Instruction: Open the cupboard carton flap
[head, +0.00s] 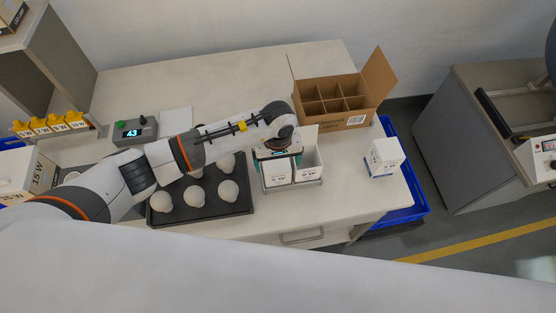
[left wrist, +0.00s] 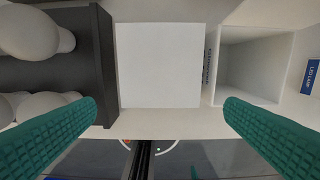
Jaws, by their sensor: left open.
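In the left wrist view the two green fingers (left wrist: 160,120) are spread apart and empty. Between and beyond them is a carton with a flat, closed white top (left wrist: 160,65). To its right is a white carton (left wrist: 255,65) whose top is open and inside looks empty. No label tells me which is the cupboard carton. My right gripper is not seen.
A dark tray (head: 241,207) with several white bulbs is left of the cartons. A divided cardboard box (head: 340,122) stands behind. A separate white carton (head: 384,158) stands at the right, above a blue bin (head: 418,205). A control box (head: 135,131) is at the left.

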